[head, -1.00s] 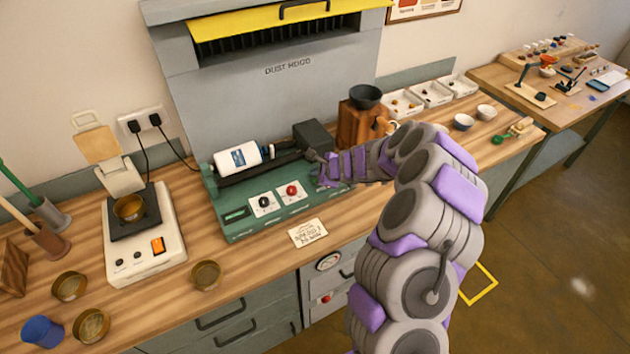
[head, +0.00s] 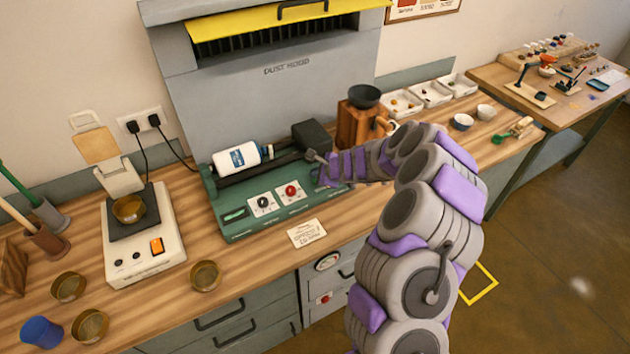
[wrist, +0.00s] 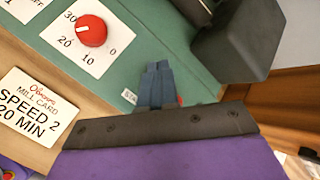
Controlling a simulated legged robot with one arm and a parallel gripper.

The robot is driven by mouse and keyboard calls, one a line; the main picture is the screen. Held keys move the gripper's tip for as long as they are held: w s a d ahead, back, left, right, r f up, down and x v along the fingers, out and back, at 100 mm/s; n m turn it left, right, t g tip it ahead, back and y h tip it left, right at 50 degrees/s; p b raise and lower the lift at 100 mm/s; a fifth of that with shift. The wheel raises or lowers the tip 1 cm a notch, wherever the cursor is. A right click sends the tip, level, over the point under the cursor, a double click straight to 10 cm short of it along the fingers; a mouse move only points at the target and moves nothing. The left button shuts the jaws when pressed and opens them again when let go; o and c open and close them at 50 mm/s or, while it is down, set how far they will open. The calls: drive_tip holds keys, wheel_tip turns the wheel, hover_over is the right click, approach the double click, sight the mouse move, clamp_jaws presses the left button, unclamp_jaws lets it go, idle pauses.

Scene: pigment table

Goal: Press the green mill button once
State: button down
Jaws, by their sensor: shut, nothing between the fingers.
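The green mill (head: 262,228) stands on the bench with a white jar (head: 236,158) lying on its rollers. My gripper (wrist: 157,70) is shut and empty, its fingertips low over the right end of the mill's panel. A partly covered label (wrist: 129,96) beginning "STA" shows just left of the fingers. A small red part (wrist: 180,100) peeks out on their right. The green button itself is hidden behind my gripper, so I cannot tell whether the fingers touch it. A red dial (wrist: 91,30) sits on the panel, also seen in the head view (head: 291,190).
A card (wrist: 38,108) reading "Mill card, speed 2, 20 min" lies before the mill. A dark mill housing (wrist: 238,45) rises close to my fingers. A scale (head: 146,250) and several brass bowls stand left. A wooden grinder (head: 358,126) stands behind right.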

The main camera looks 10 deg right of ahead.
drive_tip(key=shift+d+f, duration=0.1)
drive_tip(key=shift+f, duration=0.05)
drive_tip(key=shift+f+b, duration=0.2)
drive_tip(key=shift+b, duration=0.1)
